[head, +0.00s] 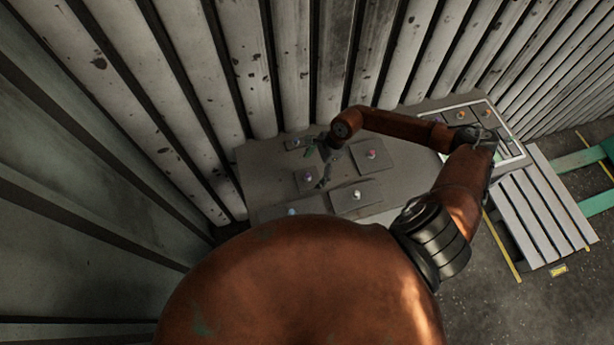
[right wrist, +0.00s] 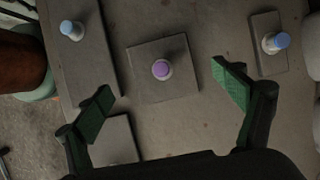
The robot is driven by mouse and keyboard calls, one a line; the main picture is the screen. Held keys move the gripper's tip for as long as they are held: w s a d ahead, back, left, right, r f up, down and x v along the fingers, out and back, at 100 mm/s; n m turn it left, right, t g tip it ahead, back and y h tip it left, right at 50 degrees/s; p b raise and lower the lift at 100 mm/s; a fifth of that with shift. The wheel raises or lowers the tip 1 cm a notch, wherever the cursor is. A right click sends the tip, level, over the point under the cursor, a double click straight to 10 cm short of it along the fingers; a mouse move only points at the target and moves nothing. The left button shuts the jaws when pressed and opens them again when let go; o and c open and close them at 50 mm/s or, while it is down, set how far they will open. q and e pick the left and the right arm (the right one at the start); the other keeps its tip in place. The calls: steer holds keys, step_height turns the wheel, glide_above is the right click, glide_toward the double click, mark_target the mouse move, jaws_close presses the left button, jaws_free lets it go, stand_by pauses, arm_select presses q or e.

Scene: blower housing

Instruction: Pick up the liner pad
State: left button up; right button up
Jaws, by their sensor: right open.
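Several flat grey pads with coloured knobs lie on the grey table; no label shows which one is the liner pad. A square pad with a purple knob (right wrist: 178,86) lies in the middle of the right wrist view; it also shows in the head view (head: 301,185). My right gripper (head: 318,168) is open and empty above this pad. In the right wrist view its green-padded fingers (right wrist: 163,86) stand apart to either side of the pad, and the pad is not gripped. My left gripper is not in view.
A larger pad (right wrist: 88,58) with a pale blue knob lies left of the purple-knobbed one, and a narrow pad (right wrist: 264,62) lies right. A white-rimmed tray (head: 517,151) holds parts at the table's right end. A ribbed wall (head: 290,60) stands close behind the table.

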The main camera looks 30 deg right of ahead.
mark_target(308, 175)
steer(key=shift+p+x, duration=0.6)
steer(key=shift+x, duration=1.7)
steer(key=shift+w, duration=0.15)
steer(key=shift+a, duration=0.1)
steer(key=c, duration=1.2)
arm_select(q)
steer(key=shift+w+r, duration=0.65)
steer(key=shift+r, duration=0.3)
arm_select(e)
steer(key=shift+c, duration=0.2)
